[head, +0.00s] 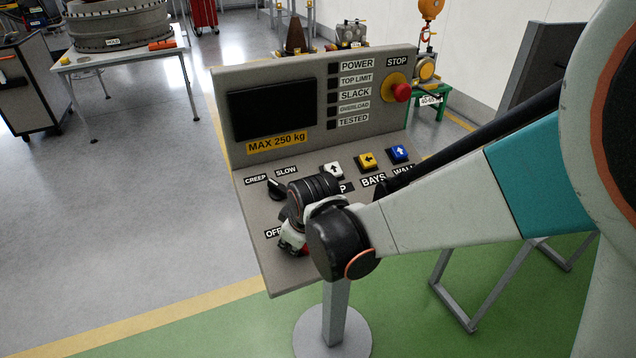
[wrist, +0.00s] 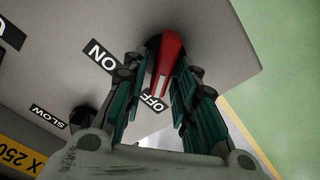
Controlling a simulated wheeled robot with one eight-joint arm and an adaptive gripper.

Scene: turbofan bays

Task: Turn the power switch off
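The power switch is a red rotary handle (wrist: 168,58) on the grey console's sloped panel, with a white mark near one end. That marked end lies by the OFF label (wrist: 154,103); the ON label (wrist: 103,57) is to its left. My gripper (wrist: 160,80) has its teal-padded fingers on either side of the red handle. A gap shows on the left; the right finger is close to the handle, and contact is unclear. In the head view my gripper (head: 293,240) reaches down at the panel's lower left, and my wrist hides most of the switch.
The console (head: 225,100) also carries a CREEP/SLOW selector (head: 277,188), white (head: 332,171), yellow (head: 367,162) and blue (head: 400,153) buttons, and a red STOP button (head: 401,92). The screen (head: 272,108) and the indicator lamps beside the labels look dark. Open floor lies left.

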